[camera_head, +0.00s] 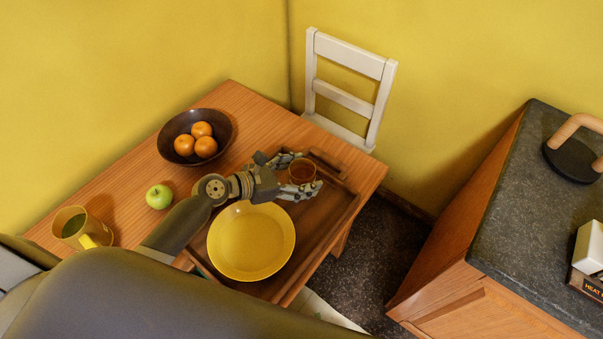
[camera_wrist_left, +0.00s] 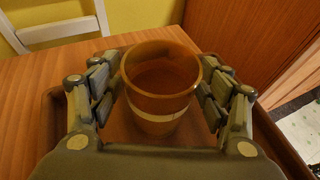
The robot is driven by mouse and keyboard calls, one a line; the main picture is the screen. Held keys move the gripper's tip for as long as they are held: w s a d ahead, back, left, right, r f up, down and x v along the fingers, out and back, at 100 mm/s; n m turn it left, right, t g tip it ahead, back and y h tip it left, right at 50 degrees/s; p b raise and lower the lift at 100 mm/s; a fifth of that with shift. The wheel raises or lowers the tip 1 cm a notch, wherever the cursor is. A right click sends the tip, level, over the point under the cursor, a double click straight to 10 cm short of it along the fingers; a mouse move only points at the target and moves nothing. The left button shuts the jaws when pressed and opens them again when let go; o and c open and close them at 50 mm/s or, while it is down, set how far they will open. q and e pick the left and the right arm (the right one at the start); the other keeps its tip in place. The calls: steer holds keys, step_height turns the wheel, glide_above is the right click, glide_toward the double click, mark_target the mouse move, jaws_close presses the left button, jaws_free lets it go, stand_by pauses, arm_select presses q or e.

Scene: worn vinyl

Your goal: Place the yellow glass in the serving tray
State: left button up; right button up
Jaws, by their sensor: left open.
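The yellow glass (camera_head: 302,168) looks amber and see-through. It stands upright at the far end of the brown wooden serving tray (camera_head: 338,222), inside its rim. My left gripper (camera_head: 299,173) reaches over the tray from the left and is open around the glass. In the left wrist view the glass (camera_wrist_left: 158,92) stands between the two spread fingers, with a small gap showing on the left side. Contact on the right side is hard to tell. The tray also shows in the wrist view (camera_wrist_left: 40,130). My right gripper is not in view.
A yellow plate (camera_head: 250,243) lies in the tray's nearer part. On the table (camera_head: 240,105) are a dark bowl (camera_head: 170,135) of oranges, a green apple (camera_head: 159,196) and a yellow mug (camera_head: 71,221). A white chair (camera_head: 346,65) stands behind; a dark-topped counter (camera_head: 510,215) is at right.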

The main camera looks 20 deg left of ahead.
arm_select(q)
steer(key=shift+r, duration=0.15)
steer(key=shift+b+v, duration=0.4)
steer(key=shift+v, duration=5.65)
